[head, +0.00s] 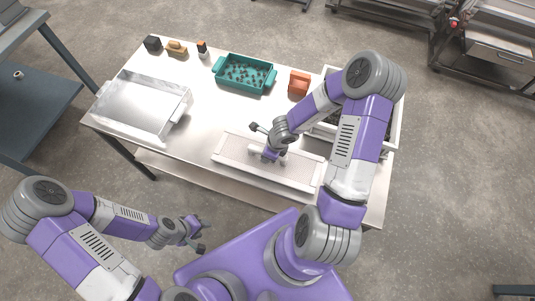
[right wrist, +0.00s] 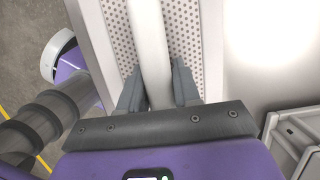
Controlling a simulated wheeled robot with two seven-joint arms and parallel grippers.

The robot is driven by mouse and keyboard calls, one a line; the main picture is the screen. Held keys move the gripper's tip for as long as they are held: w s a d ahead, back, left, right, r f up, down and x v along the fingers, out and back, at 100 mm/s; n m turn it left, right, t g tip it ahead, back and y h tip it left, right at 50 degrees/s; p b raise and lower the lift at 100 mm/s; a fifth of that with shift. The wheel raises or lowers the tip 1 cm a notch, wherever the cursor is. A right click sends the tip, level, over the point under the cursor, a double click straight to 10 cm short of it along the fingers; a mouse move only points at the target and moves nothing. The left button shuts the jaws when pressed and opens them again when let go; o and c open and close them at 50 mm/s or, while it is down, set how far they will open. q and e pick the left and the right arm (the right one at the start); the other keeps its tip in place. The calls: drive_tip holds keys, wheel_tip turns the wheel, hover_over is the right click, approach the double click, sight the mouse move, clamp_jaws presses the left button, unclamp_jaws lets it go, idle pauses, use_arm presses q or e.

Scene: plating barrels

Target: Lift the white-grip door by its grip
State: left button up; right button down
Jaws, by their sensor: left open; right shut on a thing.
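The white-grip door (head: 302,170) is a pale perforated panel with a white frame. It lies flat along the front of the table, and I cannot tell whether it is clear of the surface. My right gripper (head: 270,155) is over its middle. In the right wrist view, the white bar grip (right wrist: 149,35) runs between the fingers of my right gripper (right wrist: 158,88), which is shut on it. The perforated sheet (right wrist: 183,25) shows behind the bar. My left gripper (head: 195,235) is open and empty, off the table in front of it.
A clear-looking metal tray (head: 120,117) sits at the table's left. A teal basket (head: 222,81) with small parts and an orange bin (head: 299,84) stand at the back. A white-rimmed container (head: 392,130) is at the right, partly hidden by my right arm. Bare tabletop (head: 205,120) lies between.

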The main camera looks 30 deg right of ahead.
wheel_tip(320, 180, up, 6)
drive_tip(key=p, duration=0.4)
drive_tip(key=shift+r, duration=0.15)
drive_tip(key=s+d, duration=0.7)
drive_tip(key=s, duration=0.2)
drive_tip(key=s+d, duration=0.4)
drive_tip(key=shift+s+d+b, duration=0.35)
